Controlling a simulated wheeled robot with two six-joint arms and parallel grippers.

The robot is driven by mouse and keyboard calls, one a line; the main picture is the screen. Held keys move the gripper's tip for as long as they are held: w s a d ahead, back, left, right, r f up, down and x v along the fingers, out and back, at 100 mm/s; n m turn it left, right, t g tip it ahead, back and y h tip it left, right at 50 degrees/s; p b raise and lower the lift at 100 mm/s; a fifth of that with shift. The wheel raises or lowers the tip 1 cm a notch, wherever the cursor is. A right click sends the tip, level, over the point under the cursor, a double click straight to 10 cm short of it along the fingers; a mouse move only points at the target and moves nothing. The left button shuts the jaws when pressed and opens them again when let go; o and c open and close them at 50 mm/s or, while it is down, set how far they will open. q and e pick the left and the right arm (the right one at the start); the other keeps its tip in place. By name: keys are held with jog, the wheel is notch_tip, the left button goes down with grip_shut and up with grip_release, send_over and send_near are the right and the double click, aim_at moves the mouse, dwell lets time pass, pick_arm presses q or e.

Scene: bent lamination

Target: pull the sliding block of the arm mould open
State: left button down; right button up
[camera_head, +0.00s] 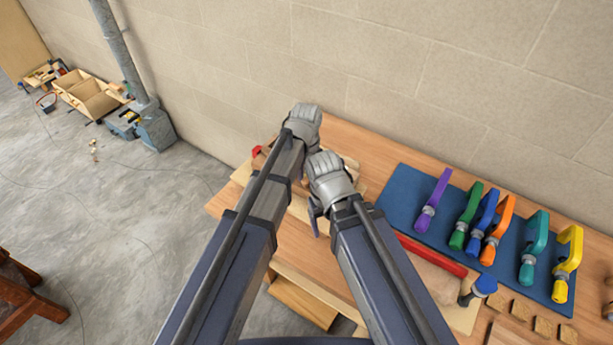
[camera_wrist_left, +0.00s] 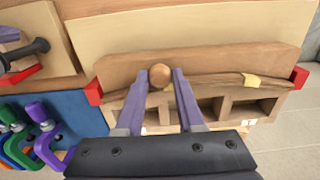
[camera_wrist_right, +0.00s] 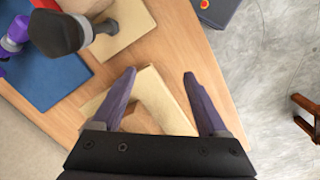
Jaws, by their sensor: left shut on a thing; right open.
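The arm mould is a long brown wooden form with red ends (camera_wrist_left: 95,92) and open compartments along its near side in the left wrist view. Its sliding block (camera_wrist_left: 220,62) is a wooden bar with a round wooden knob (camera_wrist_left: 160,75). My left gripper (camera_wrist_left: 160,82) is shut on the knob, one purple finger on each side. In the head view my arms hide most of the mould; a red end (camera_head: 256,151) shows. My right gripper (camera_wrist_right: 159,74) is open and empty above the bench, over a pale angled wooden piece (camera_wrist_right: 160,100).
A blue mat (camera_head: 400,205) with several coloured clamps lies right of my arms on the wooden bench (camera_head: 375,150). A red bar (camera_head: 432,255) and a dark-handled tool (camera_head: 484,286) lie nearer. The wall stands behind the bench. Open floor (camera_head: 110,220) is at left.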

dwell(0.8)
pick_arm(q)
jog(key=s+a, duration=0.2)
jog(key=s, duration=0.1)
jog(key=shift+s+a, duration=0.1)
jog(key=shift+s, duration=0.1)
jog(key=shift+w, duration=0.1)
jog(key=c, duration=0.5)
grip_release()
jog(key=shift+r, duration=0.1)
notch_tip(320, 180, up, 8)
jog(key=p, duration=0.7)
jog(key=shift+p, duration=0.4)
